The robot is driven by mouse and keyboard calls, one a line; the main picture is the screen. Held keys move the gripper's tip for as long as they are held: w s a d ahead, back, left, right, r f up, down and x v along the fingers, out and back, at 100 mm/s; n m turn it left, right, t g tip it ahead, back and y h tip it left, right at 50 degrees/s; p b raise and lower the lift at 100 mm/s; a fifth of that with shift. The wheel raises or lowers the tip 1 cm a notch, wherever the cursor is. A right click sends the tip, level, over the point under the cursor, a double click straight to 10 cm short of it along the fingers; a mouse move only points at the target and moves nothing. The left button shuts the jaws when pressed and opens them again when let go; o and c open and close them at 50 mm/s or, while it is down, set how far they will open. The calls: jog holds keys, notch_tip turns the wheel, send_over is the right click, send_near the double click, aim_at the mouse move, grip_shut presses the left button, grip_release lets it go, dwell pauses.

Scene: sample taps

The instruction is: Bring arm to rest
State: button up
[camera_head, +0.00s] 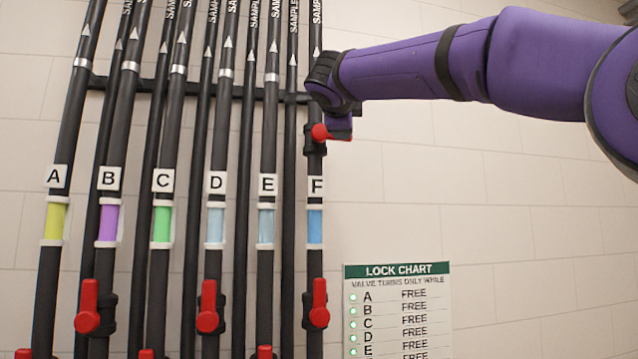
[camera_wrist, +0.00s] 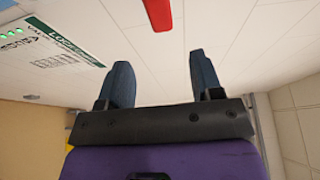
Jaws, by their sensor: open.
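My gripper (camera_wrist: 160,72) is open in the wrist view, with two blue-grey fingers apart and nothing between them. A red valve handle (camera_wrist: 158,12) shows past the fingers at the top of that view, apart from them. In the head view my purple arm (camera_head: 420,68) reaches in from the right. Its dark end (camera_head: 328,80) is at the upper part of pipe F, just above a red handle (camera_head: 321,132) there. The wrist partly covers this handle, and the fingers are hardly visible in this view.
Black sample pipes labelled A to F (camera_head: 317,186) stand against a tiled wall, with coloured sight tubes and lower red handles (camera_head: 320,303). A lock chart (camera_head: 397,300) hangs right of them; its readable rows say FREE beside green lights.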

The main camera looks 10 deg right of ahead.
jog(key=s+d+f+n+g+y, duration=0.1)
jog(key=s+d+f+n+g, duration=0.2)
jog(key=f, duration=0.4)
jog(key=s+d+f+n+g+y, duration=0.1)
jog(key=s+d+f+n, duration=0.3)
jog(key=s+f, duration=0.15)
jog(key=s+d+f+n+g+y, duration=0.1)
jog(key=s+d+f+n+g, duration=0.15)
jog(key=f, duration=0.45)
jog(key=s+f+n+g+y, duration=0.2)
jog(key=s+f+n, duration=0.4)
jog(key=s+f, duration=0.6)
jog(key=s+f+n+g+y, duration=0.1)
jog(key=s+f+n+g, duration=0.2)
jog(key=s+f+n, duration=0.4)
jog(key=s+f, duration=0.4)
jog(key=f, duration=0.5)
jog(key=shift+s+d+f+y, duration=0.25)
jog(key=shift+s+f+y, duration=0.15)
